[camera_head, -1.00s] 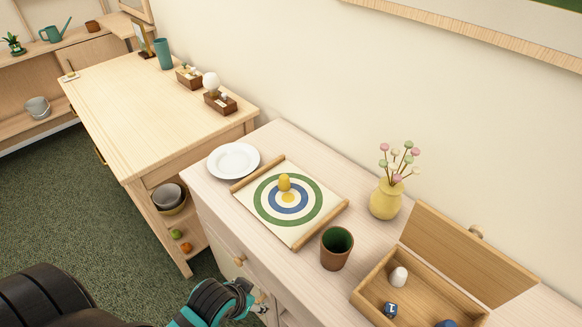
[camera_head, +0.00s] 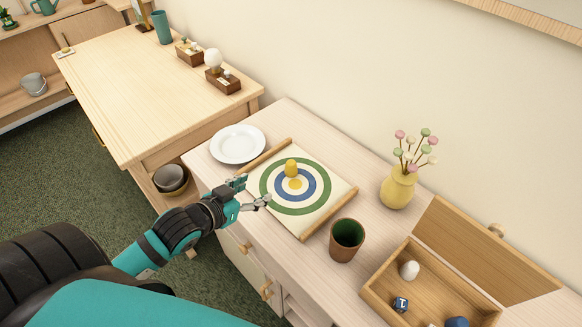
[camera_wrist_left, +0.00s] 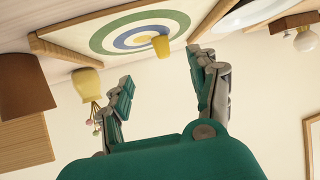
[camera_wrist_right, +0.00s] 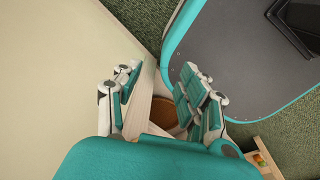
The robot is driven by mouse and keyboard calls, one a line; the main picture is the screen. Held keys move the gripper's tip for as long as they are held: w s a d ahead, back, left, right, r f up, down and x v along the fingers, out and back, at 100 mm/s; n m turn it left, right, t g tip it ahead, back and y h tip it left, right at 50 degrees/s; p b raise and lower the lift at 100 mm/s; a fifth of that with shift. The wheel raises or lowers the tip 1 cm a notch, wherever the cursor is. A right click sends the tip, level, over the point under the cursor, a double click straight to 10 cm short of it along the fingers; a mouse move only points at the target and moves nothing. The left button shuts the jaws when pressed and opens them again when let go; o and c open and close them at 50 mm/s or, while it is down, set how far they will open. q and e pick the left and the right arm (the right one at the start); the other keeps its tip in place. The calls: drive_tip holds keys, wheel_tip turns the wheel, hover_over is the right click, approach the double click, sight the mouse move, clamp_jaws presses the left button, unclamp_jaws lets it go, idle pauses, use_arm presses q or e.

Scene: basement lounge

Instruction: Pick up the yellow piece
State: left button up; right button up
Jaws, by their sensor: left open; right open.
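The yellow piece (camera_head: 291,168) stands upright near the middle of the target board (camera_head: 322,216), on its ringed pattern. It also shows in the left wrist view (camera_wrist_left: 161,46), beyond the fingertips. My left gripper (camera_head: 255,192) is open and empty at the board's left front edge, a short way from the piece. In the left wrist view the open fingers (camera_wrist_left: 160,70) have nothing between them that they touch. My right gripper (camera_wrist_right: 156,74) shows only in the right wrist view, open and empty.
A white plate (camera_head: 238,145) lies behind the board at left. A brown cup (camera_head: 346,240) stands at the board's right, with a yellow vase (camera_head: 397,188) behind it. An open wooden box (camera_head: 433,284) holds small pieces. A wooden desk (camera_head: 150,90) stands at left.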

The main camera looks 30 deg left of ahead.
sight(288, 166)
use_arm(q)
drive_tip(key=x, duration=0.4)
drive_tip(key=r+x, duration=0.1)
drive_tip(key=x, duration=0.3)
drive_tip(key=p+x, duration=0.1)
drive_tip(key=x, duration=0.3)
drive_tip(key=shift+w+r, duration=0.1)
drive_tip(key=shift+w, duration=0.75)
drive_tip(key=x, duration=0.1)
drive_tip(key=p+x, duration=0.1)
drive_tip(key=x, duration=0.1)
drive_tip(key=shift+w+r, duration=0.2)
drive_tip(key=shift+w, duration=0.2)
drive_tip(key=shift+w+d+f, duration=0.1)
drive_tip(key=shift+w+f, duration=0.15)
drive_tip(key=shift+w, duration=0.15)
drive_tip(key=shift+s, duration=0.1)
drive_tip(key=shift+c, duration=1.1)
drive_tip(key=c, duration=0.8)
